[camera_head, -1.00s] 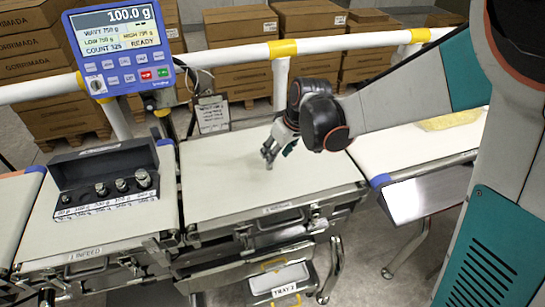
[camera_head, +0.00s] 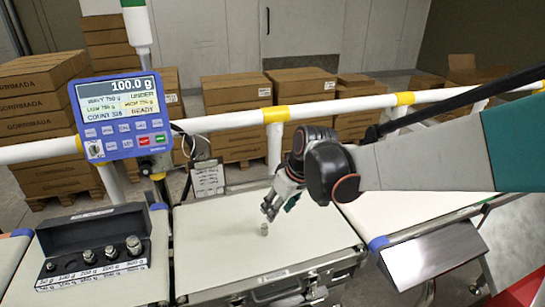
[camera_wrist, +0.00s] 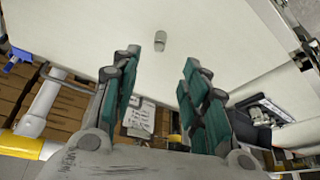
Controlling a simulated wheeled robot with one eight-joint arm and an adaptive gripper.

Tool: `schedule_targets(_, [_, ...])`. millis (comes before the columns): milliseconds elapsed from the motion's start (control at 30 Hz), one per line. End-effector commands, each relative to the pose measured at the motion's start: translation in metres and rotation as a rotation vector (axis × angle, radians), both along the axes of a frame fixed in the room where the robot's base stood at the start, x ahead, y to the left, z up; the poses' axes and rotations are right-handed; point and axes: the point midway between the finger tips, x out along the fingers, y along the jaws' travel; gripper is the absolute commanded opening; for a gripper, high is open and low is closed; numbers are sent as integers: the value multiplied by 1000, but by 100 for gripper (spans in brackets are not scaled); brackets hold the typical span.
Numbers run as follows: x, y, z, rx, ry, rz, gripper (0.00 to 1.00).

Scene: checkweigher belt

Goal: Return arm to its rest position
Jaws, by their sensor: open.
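My gripper (camera_head: 268,208) is above the middle weighing belt (camera_head: 205,250) in the head view. Its teal-padded fingers stand apart and hold nothing, as the wrist view (camera_wrist: 152,95) shows. A small metal weight (camera_head: 264,229) stands on the belt just below the fingertips. It also shows in the wrist view (camera_wrist: 160,40), beyond the fingertips and apart from them. My arm reaches in from the right of the head view.
A dark weight case (camera_head: 90,235) with several metal weights is on the left belt. A blue display (camera_head: 122,114) reads 100.0 g and UNDER. A white rail (camera_head: 230,121) runs behind the belts. Cardboard boxes (camera_head: 300,88) stand behind it. A metal plate (camera_head: 432,257) is at the right.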

Motion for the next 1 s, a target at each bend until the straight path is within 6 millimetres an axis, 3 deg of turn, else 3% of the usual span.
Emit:
schedule_targets(233, [-23,-19,21,-4,-20,-74,41])
schedule_targets(600, [-101,-76,64,-6,-99,-316,41])
schedule_targets(1000, [-184,-124,70,12,-198,-553,41])
